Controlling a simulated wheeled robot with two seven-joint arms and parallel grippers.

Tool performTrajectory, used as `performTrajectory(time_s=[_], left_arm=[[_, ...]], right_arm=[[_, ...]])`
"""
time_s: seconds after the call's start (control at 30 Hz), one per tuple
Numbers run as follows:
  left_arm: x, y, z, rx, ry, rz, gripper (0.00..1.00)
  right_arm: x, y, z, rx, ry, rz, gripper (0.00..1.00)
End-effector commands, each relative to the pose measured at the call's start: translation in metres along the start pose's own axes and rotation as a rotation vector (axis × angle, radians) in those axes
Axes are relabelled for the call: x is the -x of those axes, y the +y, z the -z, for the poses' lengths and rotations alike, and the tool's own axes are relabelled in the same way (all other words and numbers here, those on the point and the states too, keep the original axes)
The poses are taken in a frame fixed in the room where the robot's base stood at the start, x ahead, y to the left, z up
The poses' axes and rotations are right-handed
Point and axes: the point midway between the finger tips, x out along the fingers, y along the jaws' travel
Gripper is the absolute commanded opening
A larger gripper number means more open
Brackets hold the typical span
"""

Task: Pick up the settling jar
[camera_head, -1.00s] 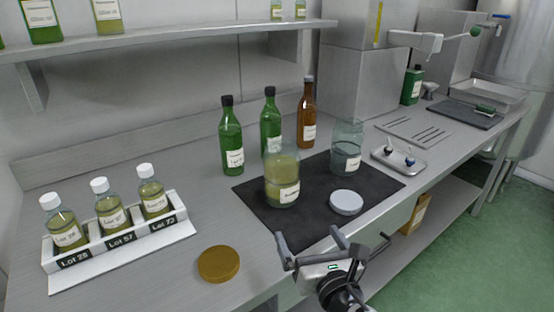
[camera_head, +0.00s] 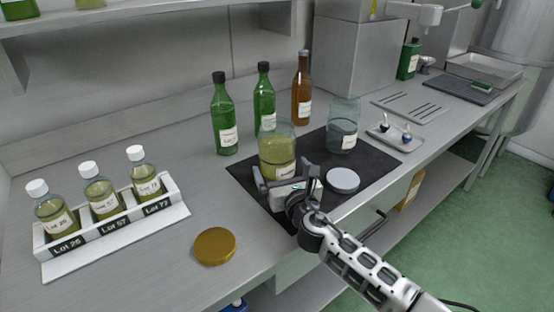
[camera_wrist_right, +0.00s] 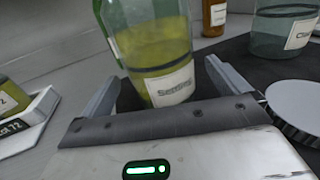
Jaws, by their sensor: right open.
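The settling jar (camera_head: 277,146) is a clear glass jar with cloudy yellow-green oil and a white label. It stands upright on the black mat (camera_head: 372,166). My right gripper (camera_head: 285,175) is open, low in front of the jar. In the right wrist view the jar (camera_wrist_right: 150,45) rises just beyond the gripper (camera_wrist_right: 160,88), with the fingers at either side of its lower part. I cannot tell whether they touch it. The label there partly reads "Settling". My left gripper is not in view.
An empty glass jar (camera_head: 343,128) and a pale round lid (camera_head: 342,180) are to the right on the mat. Green bottles (camera_head: 224,118) and a brown bottle (camera_head: 302,95) stand behind. A gold lid (camera_head: 214,246) and a rack of sample bottles (camera_head: 120,222) are left.

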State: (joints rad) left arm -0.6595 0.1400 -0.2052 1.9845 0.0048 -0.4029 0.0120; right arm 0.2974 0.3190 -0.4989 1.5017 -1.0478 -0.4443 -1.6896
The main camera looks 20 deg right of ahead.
Motion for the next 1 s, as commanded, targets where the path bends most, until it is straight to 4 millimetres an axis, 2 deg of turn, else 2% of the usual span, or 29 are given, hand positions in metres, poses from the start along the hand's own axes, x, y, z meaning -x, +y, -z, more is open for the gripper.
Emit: performTrajectory(time_s=[0.1, 0.2, 0.47, 0.73, 0.77, 1.0], left_arm=[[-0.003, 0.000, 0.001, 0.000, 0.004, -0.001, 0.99], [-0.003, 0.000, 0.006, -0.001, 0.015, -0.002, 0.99], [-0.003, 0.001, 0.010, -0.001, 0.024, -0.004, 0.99], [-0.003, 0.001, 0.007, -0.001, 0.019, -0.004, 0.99], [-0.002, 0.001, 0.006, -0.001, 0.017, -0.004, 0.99], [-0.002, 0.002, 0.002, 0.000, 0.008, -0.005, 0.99]], right_arm=[[-0.018, 0.000, 0.003, 0.000, -0.002, 0.001, 1.00], [-0.026, 0.000, 0.003, 0.000, -0.001, 0.000, 1.00], [-0.028, 0.000, 0.002, 0.000, 0.000, -0.001, 1.00], [-0.028, 0.000, 0.002, 0.000, 0.000, 0.000, 0.25], [-0.029, 0.000, -0.003, -0.001, -0.009, -0.001, 0.21], [-0.029, 0.000, -0.002, 0.000, -0.008, -0.001, 0.21]])
